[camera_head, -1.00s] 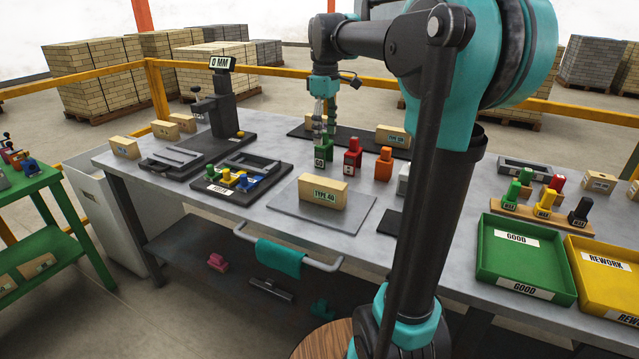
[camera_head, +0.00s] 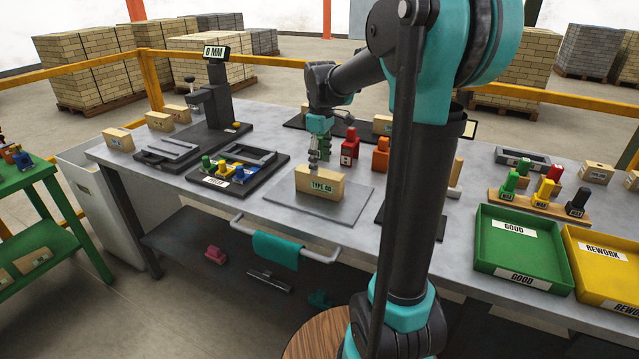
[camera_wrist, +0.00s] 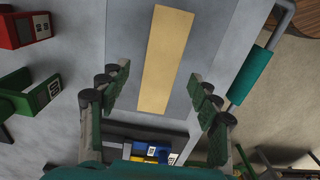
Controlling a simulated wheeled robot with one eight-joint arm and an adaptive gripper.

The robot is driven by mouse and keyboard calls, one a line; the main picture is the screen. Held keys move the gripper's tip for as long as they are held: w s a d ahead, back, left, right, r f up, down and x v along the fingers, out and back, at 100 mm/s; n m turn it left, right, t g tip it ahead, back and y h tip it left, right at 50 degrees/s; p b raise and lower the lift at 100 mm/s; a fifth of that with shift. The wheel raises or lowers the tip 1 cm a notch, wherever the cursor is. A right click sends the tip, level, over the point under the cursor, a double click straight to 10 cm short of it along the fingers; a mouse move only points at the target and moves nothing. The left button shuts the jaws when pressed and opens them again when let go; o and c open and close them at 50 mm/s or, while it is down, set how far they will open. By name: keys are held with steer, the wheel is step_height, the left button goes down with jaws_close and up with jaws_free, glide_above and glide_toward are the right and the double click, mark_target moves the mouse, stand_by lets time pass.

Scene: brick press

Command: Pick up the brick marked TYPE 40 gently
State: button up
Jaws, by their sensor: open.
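The tan brick marked TYPE 40 (camera_head: 324,186) stands on a grey mat (camera_head: 292,206) on the table, its label facing the front. My gripper (camera_head: 319,160) hangs down right at the back of the brick in the head view, fingers pointing down. In the wrist view the long tan brick face (camera_wrist: 166,58) lies ahead between the two green finger pairs, with bare mat on either side. My gripper (camera_wrist: 154,105) is open and empty there. I cannot tell whether the fingertips are below the brick's top.
A red block (camera_head: 349,152) and an orange block (camera_head: 380,158) stand right behind the brick. A black tray with coloured pegs (camera_head: 200,183) lies to the left. A green GOOD tray (camera_head: 545,258) and yellow REWORK tray (camera_head: 590,287) are at the right. A towel rail (camera_head: 330,256) runs along the front edge.

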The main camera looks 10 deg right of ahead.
mark_target(320, 182)
steer(key=shift+a+f, duration=0.15)
steer(key=shift+f, duration=2.15)
steer(key=c, duration=1.2)
